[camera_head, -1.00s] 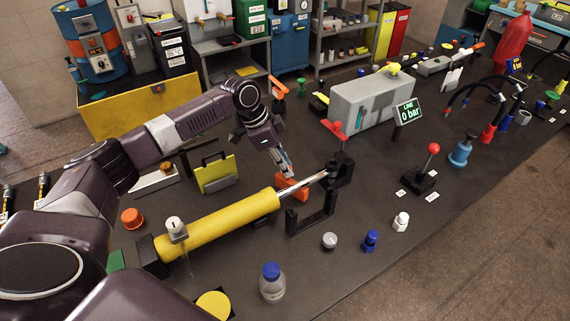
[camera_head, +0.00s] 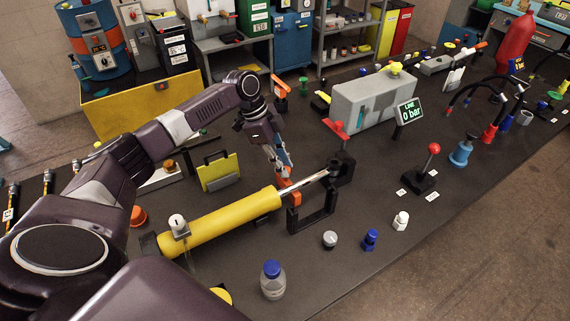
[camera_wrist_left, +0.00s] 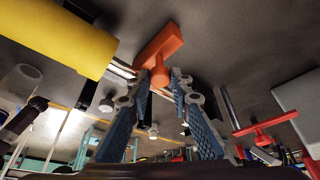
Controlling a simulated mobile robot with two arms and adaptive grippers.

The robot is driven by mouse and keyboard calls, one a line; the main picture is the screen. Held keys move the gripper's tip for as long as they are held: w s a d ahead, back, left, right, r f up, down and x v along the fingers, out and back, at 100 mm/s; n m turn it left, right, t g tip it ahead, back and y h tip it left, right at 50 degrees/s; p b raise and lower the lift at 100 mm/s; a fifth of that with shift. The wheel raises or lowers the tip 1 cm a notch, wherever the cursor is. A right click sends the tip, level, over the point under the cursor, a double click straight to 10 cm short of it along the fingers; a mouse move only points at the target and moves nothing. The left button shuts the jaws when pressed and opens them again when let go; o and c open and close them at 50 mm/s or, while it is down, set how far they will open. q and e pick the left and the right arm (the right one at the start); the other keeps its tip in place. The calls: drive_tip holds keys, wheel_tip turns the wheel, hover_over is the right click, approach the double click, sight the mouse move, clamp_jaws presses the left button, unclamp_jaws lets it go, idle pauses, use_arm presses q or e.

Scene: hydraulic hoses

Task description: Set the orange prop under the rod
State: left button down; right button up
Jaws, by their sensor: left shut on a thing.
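The yellow cylinder (camera_head: 225,221) lies along the bench, with its shiny rod (camera_head: 305,183) reaching right into a black end block (camera_head: 342,168). The orange prop (camera_head: 294,198) is at the rod near the cylinder's end, with orange showing on both sides of the rod. I cannot tell whether they touch. My left gripper (camera_head: 284,175) is over the rod's far side, shut on the prop. In the left wrist view the T-shaped prop (camera_wrist_left: 160,48) has its stem between my fingertips (camera_wrist_left: 162,80), and the yellow cylinder (camera_wrist_left: 62,36) is at upper left. My right gripper is not in view.
A black U-shaped bracket (camera_head: 312,212) stands just in front of the rod. A grey box (camera_head: 370,103) with a red valve handle (camera_head: 335,128) is at back right. A bottle (camera_head: 272,281) stands in front.

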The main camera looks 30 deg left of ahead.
use_arm(q)
drive_tip(key=c, duration=1.7)
unclamp_jaws()
drive_tip(key=shift+c, duration=0.2)
drive_tip(key=v, duration=1.2)
drive_tip(key=shift+s, duration=0.1)
